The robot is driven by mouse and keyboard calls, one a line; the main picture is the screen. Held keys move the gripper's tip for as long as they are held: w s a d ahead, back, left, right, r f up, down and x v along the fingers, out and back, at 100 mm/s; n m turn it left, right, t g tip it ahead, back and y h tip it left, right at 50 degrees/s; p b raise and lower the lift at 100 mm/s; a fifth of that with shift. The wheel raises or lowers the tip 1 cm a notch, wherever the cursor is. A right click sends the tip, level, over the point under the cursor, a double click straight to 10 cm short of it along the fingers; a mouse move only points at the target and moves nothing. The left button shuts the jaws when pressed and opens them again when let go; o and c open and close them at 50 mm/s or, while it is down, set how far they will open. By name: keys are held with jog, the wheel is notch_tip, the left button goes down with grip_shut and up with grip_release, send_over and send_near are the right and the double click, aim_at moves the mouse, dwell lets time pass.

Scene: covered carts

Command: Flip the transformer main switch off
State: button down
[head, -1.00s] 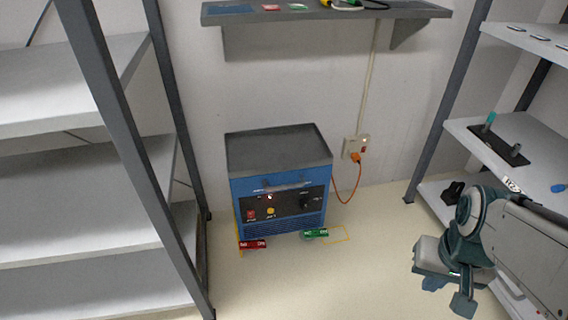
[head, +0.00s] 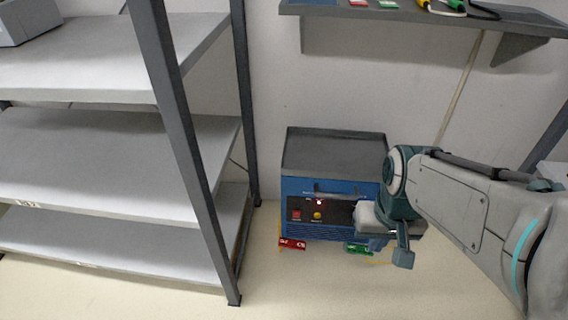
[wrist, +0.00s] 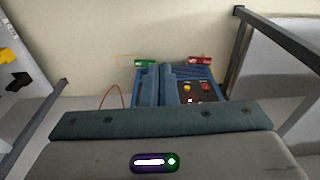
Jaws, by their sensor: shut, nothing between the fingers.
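The transformer is a blue box (head: 300,187) with a grey top and a black front panel, standing on the floor against the wall. On its panel are a red rocker-like switch (head: 296,214), a yellow button (head: 317,215) and a small lit red lamp (head: 319,202). I cannot read which is the main switch. In the wrist view the red switch (wrist: 205,86) and yellow button (wrist: 187,87) show upside down, right of my fingers. My gripper (head: 377,243) is shut and empty, in front of the box's right side, hiding that part of the panel.
A red clamp-like item (head: 292,243) and a green one (head: 358,248) lie on the floor before the box. A grey shelf rack (head: 190,110) stands left, its post near the box. A wall shelf (head: 420,14) hangs above. The front floor is clear.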

jog(key=shift+w, duration=0.1)
dwell(0.3)
jog(key=w+a+f+m+g+y+p, duration=0.25)
jog(key=w+a+f+m+y, duration=0.35)
jog(key=m, duration=0.4)
jog(key=w+a+f+m+g+y+p, duration=0.2)
jog(key=w+a+f+m+y+p, duration=0.1)
jog(key=f+m+y, duration=0.6)
jog(key=w+f+m+t+h+p, duration=0.1)
jog(key=w+f+m+t, duration=0.1)
jog(key=f+m+t, duration=0.6)
jog(key=w+d+f+m+t+h+p, duration=0.1)
jog(key=f+m+t, duration=0.7)
jog(key=m, duration=0.9)
jog(key=shift+w+d+f+t+p, duration=0.3)
jog(key=shift+w+t+p, duration=0.3)
jog(key=shift+w, duration=0.3)
